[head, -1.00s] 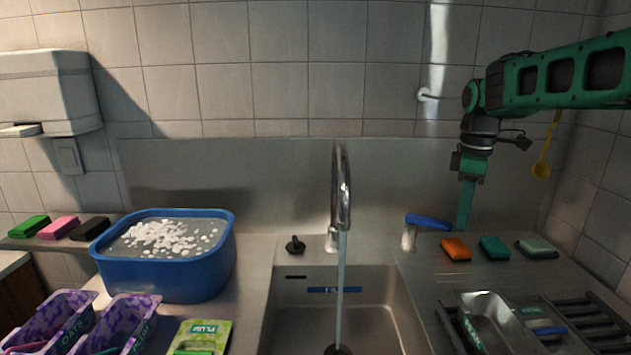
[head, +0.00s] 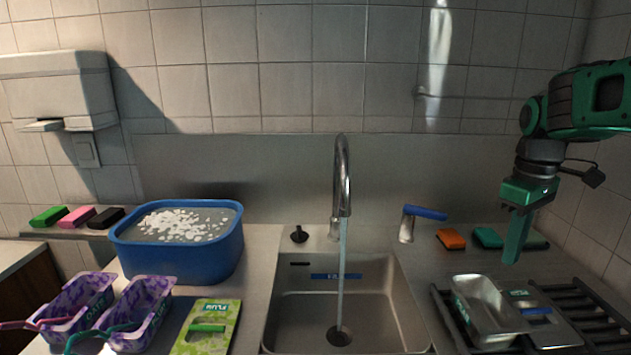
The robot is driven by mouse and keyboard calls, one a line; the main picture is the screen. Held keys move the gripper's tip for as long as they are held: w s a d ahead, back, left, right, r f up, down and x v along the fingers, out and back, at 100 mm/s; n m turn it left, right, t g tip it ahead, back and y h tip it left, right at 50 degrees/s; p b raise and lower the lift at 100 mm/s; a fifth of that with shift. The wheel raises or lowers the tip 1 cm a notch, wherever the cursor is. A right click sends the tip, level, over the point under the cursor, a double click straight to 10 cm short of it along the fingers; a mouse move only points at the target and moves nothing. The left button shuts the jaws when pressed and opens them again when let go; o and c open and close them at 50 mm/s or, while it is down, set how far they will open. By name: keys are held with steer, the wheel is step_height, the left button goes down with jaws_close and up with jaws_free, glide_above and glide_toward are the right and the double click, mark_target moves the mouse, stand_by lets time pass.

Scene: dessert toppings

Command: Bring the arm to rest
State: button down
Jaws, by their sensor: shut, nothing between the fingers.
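My gripper (head: 512,258) is at the right in the head view, on my green and black arm. It points down and its green fingers are together with nothing between them. It hangs above the right counter, in front of the teal sponge (head: 487,237) and a darker green sponge (head: 537,241), which it partly hides. The gripper looks clear of the metal tray (head: 474,302) below it.
The tap (head: 342,185) runs into the sink (head: 290,318). A blue-handled lever (head: 424,212) and an orange sponge (head: 451,239) stand left of my gripper. A black rack (head: 598,318) lies below right. A blue tub (head: 180,258), purple containers (head: 140,305) and a green packet (head: 207,325) fill the left.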

steer(key=s+d+f+m, duration=0.1)
steer(key=s+f+m, duration=0.4)
steer(key=s, duration=0.6)
steer(key=s+d+f+m, duration=0.1)
steer(key=s+f+m, duration=0.4)
steer(key=s, duration=0.7)
steer(key=shift+d+m, duration=0.35)
steer(key=shift+m, duration=0.75)
